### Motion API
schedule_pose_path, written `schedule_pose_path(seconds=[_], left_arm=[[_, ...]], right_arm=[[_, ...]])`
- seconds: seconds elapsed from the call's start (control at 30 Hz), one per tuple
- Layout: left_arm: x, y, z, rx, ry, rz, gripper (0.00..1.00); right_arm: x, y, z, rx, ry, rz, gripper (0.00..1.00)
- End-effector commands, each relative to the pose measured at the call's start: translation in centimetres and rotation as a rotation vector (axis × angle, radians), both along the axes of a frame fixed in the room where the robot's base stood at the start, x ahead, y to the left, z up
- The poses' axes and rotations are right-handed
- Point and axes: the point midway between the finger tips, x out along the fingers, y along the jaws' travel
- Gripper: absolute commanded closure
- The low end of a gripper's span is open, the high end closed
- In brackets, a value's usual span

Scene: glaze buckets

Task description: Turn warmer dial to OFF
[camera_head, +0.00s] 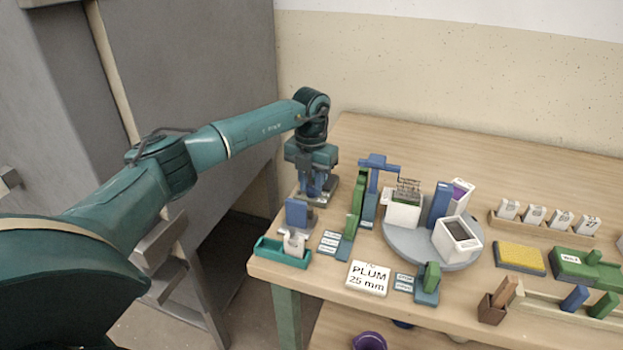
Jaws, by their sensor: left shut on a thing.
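My left gripper (314,186) comes down at the back left part of the wooden table. It is shut, low over a small grey-based unit (330,192) that looks like the warmer. The dial is mostly hidden between its blue fingers, and I cannot read its marks or its setting. My right gripper is not in view.
A green tray (282,254) lies at the front left corner, near a blue block (298,212). Labelled green and blue stands and a PLUM 25 mm card (368,278) lie to the right. A grey turntable (400,243) carries white buckets. A grey cabinet (190,80) stands left.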

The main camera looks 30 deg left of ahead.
Motion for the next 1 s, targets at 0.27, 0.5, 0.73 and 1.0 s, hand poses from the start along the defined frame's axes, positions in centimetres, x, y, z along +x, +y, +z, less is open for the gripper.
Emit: schedule_pose_path(seconds=[0.27,0.5,0.73,1.0], left_arm=[[0.03,0.13,0.14,0.001,-0.001,-0.182,0.97],[0.05,0.16,0.10,0.000,-0.001,-0.266,0.97],[0.06,0.16,0.09,0.000,-0.002,-0.292,0.97],[0.07,0.16,0.09,0.000,-0.003,-0.295,0.97]], right_arm=[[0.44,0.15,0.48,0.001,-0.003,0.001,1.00],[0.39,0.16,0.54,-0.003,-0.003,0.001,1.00],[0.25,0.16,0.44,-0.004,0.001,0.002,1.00],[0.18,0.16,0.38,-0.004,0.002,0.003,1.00]])
